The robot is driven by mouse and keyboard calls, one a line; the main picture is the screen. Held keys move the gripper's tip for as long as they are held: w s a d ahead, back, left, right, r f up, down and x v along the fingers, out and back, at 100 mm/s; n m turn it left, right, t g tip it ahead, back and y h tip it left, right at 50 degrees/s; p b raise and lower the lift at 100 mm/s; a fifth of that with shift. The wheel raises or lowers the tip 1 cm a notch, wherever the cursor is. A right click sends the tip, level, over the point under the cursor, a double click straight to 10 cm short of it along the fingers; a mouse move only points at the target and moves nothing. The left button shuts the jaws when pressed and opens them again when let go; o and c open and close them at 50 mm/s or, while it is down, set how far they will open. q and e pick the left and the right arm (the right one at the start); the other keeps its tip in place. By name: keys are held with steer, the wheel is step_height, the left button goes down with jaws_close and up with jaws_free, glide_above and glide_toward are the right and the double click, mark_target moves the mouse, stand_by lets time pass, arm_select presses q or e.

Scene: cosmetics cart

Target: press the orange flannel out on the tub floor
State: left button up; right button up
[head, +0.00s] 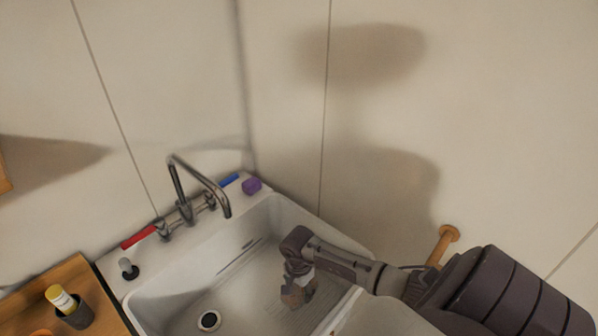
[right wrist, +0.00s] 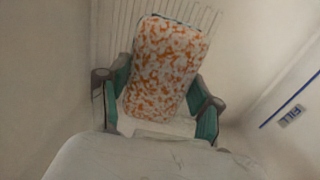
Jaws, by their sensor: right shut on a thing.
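My right gripper (head: 297,291) reaches down into the white tub (head: 172,282) from the right. In the right wrist view its green-padded fingers (right wrist: 161,98) are on either side of the orange flannel (right wrist: 168,55), shut on it. The flannel is a thick, rounded rectangular pad, mottled orange and white. It stands a little tilted between the fingers, in front of the ribbed tub floor (right wrist: 212,18). I cannot tell whether it touches the floor. In the head view the gripper mostly hides it. My left gripper is not in view.
A drain (head: 209,320) lies left of the gripper. A tap (head: 190,190) arches over the tub's back edge. Red (head: 138,237), blue (head: 229,180) and purple (head: 252,185) items sit on the ledge.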

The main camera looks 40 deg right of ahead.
steer(key=shift+f+b, duration=1.85)
steer(key=shift+f, duration=1.05)
steer(key=shift+f+b, duration=0.65)
steer(key=shift+b, duration=0.05)
steer(key=shift+s+a+f+b, duration=0.1)
steer(key=shift+s+f+b, duration=0.1)
steer(key=shift+s+b, duration=0.15)
stand_by(0.4)
steer(key=shift+w+r+b, duration=0.2)
steer(key=shift+w+b, duration=0.05)
steer(key=shift+b, duration=0.35)
stand_by(2.0)
steer(key=shift+s+f+b, duration=0.1)
steer(key=shift+b, duration=0.25)
stand_by(0.7)
